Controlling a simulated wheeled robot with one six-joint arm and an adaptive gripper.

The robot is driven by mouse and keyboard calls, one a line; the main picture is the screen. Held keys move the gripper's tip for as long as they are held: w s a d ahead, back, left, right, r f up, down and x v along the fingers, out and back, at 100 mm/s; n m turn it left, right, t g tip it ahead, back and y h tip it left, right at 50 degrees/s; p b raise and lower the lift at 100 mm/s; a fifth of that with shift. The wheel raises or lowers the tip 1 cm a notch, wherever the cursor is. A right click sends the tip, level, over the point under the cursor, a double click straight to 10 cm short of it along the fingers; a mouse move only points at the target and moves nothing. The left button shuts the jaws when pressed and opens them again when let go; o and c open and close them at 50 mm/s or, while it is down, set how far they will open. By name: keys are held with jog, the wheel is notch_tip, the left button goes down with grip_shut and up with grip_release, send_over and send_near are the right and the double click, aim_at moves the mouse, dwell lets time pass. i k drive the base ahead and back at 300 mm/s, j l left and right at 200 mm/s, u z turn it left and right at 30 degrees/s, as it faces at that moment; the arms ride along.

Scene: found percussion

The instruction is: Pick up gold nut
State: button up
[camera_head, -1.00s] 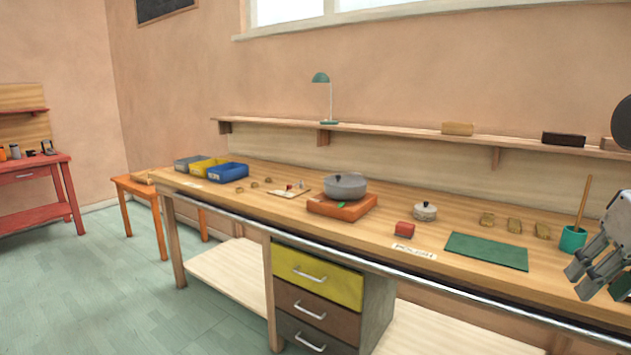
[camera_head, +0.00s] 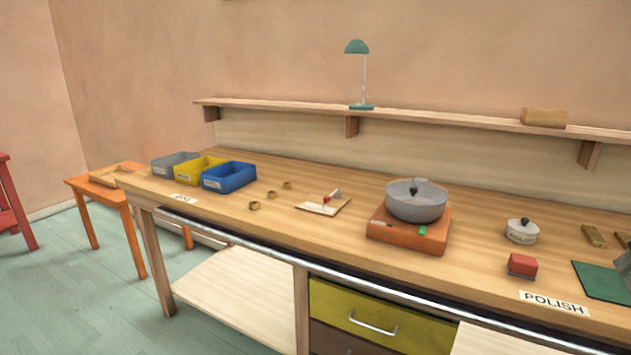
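Three small gold nuts lie on the wooden workbench (camera_head: 330,240), in a slanting row to the right of the bins. The nearest gold nut (camera_head: 255,205) is closest to the front edge. The middle gold nut (camera_head: 271,194) and the far gold nut (camera_head: 287,184) sit behind it.
Grey (camera_head: 174,163), yellow (camera_head: 197,170) and blue (camera_head: 229,177) bins stand at the bench's left end. A small board (camera_head: 312,207) lies right of the nuts. A grey pot (camera_head: 416,204) sits on an orange base (camera_head: 400,235). A red block (camera_head: 522,264) is farther right.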

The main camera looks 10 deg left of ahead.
aim_at(255, 205)
jog(key=i+j, duration=0.15)
jog(key=j, duration=0.25)
jog(key=i+j, duration=0.15)
jog(key=j, duration=0.2)
jog(key=i+j, duration=0.2)
jog(key=j, duration=0.2)
jog(key=i+j, duration=0.15)
jog(key=j, duration=0.25)
jog(key=i+j, duration=0.15)
jog(key=j, duration=0.2)
